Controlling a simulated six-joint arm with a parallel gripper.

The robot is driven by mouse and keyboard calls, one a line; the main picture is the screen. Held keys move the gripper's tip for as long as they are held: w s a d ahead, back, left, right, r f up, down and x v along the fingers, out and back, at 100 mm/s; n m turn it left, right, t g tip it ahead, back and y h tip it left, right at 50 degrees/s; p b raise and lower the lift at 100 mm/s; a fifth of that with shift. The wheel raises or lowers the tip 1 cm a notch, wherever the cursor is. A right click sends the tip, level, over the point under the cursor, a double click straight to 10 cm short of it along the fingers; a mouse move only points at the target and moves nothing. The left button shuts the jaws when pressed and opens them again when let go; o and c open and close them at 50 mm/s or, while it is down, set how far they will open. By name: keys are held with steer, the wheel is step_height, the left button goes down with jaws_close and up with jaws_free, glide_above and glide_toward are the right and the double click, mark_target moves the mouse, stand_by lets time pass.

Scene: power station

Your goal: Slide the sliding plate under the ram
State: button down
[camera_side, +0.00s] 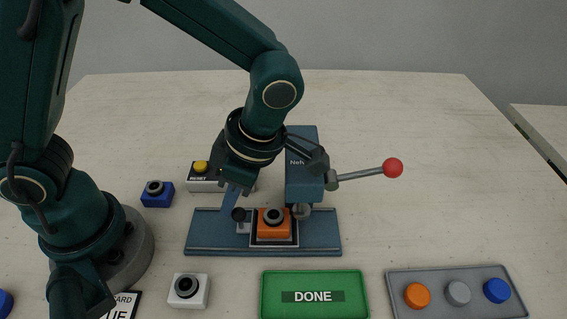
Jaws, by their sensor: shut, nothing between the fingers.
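An orange block (272,230) with a dark ring on top sits in a black-edged holder on the plate. The ram (302,211) is the grey cylinder under the blue press head, just right of the orange block; the block appears left of it. My gripper (229,205) is shut and empty, its fingers pointing down close beside the knob. Whether they touch the knob cannot be told.
The press lever (360,174) with a red ball sticks out right. A reset box (203,176) with a yellow button and a blue block (157,194) stand left. In front are a white block (188,291), a green DONE tray (268,300) and a grey tray (440,274) with three coloured discs.

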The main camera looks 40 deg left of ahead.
stand_by(0.4)
steer(key=shift+s+a+r, duration=0.2)
steer(key=shift+s+a, duration=0.3)
steer(key=shift+a, duration=0.25)
steer(key=shift+s+a+r, duration=0.15)
steer(key=shift+s+a, duration=0.35)
steer(key=shift+a, duration=0.2)
steer(key=shift+a+r, duration=0.1)
steer(key=shift+r, duration=0.15)
steer(key=v, duration=0.9)
steer(key=shift+r, duration=0.25)
